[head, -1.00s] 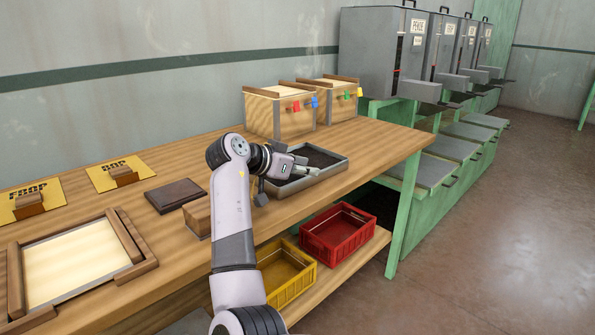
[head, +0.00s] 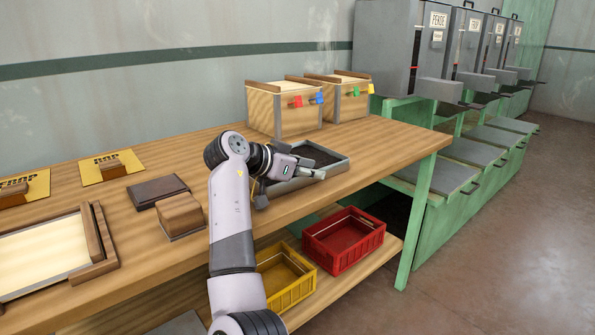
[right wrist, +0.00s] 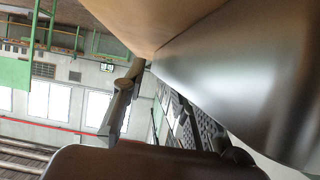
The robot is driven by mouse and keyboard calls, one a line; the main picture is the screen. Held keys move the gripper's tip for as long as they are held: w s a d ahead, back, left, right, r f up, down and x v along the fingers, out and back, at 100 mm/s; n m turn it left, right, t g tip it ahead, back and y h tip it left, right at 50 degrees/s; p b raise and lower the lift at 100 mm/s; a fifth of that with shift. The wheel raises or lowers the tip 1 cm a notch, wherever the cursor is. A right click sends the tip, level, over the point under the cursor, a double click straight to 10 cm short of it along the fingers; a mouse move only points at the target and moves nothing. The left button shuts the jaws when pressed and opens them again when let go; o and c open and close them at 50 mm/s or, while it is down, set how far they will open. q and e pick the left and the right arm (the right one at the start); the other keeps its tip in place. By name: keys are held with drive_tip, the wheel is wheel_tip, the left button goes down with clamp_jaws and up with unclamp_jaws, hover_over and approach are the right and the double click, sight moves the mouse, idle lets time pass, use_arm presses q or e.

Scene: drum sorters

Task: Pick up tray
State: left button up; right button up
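The tray (head: 338,168) is a shallow grey metal tray with a dark granular-looking floor. It lies on the wooden bench in front of two wooden boxes, in the middle of the head view. My right gripper (head: 290,186) is at the tray's near left side. Its fingers are spread apart, one reaching over the tray and the other low by the near edge. Contact with the rim cannot be told. In the right wrist view, large blurred brown and grey surfaces fill the close view and the tray is not clear. My left gripper is not in view.
Two wooden boxes (head: 284,112) with coloured tags stand behind the tray. A wooden block (head: 180,215) and dark slab (head: 158,190) lie to the left. Red (head: 343,240) and yellow (head: 285,276) crates sit on the shelf below. Grey machines (head: 388,50) stand at the right.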

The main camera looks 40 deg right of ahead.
drive_tip(key=shift+a, duration=0.1)
drive_tip(key=shift+c, duration=0.3)
clamp_jaws()
drive_tip(key=shift+r, duration=0.1)
idle(0.5)
